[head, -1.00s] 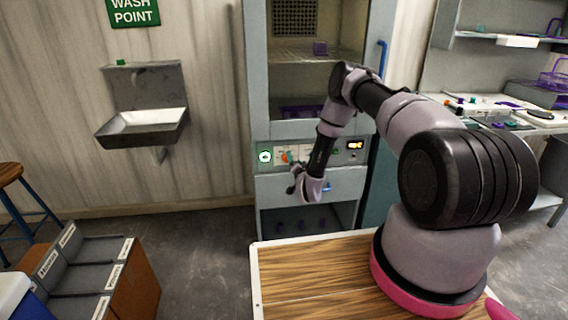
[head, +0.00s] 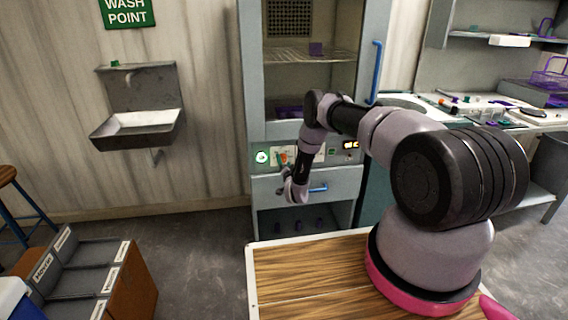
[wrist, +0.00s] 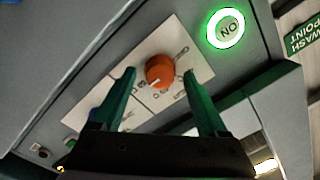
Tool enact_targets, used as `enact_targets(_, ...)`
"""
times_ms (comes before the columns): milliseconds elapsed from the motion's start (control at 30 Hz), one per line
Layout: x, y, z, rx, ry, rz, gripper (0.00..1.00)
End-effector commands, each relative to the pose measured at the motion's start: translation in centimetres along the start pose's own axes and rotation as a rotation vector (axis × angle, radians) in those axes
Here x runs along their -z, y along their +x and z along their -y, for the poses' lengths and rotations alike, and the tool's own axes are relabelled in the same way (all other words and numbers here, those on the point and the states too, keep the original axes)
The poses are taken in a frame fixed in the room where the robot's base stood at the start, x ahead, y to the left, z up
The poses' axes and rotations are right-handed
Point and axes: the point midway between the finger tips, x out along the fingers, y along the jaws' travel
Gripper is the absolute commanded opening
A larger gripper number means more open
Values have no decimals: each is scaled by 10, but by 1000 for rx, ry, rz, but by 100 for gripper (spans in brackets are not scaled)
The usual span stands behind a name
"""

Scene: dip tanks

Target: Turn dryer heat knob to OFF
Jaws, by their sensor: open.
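The dryer heat knob (wrist: 160,72) is orange-red and round, with a small white pointer mark, on a white plate with printed labels. The labels are too blurred and turned to read for sure, so I cannot tell its setting. In the wrist view my gripper (wrist: 158,80) is open, its two green fingers on either side of the knob, with gaps visible. Whether the fingers reach its depth is unclear. In the head view my gripper (head: 284,165) is at the dryer's control panel (head: 262,168), partly covering the knob area.
A lit green ON button (wrist: 226,28) sits beside the knob plate; it also shows in the head view (head: 262,157). A drawer with a blue handle (head: 318,189) lies below the panel. The dryer door has a tall blue handle (head: 376,72). A sink (head: 136,128) hangs at left.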

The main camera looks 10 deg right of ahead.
Motion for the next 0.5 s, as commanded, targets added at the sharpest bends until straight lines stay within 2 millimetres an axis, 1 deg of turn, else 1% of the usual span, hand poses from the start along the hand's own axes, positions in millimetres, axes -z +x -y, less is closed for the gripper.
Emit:
enact_targets(100,0,5,0,0,0,1,76)
enact_targets(333,0,5,0,-1,0,1,76)
enact_targets(367,0,5,0,-1,0,1,69)
enact_targets(400,0,5,0,-1,0,1,53)
enact_targets(467,0,5,0,-1,0,1,30)
enact_targets(500,0,5,0,-1,0,1,15)
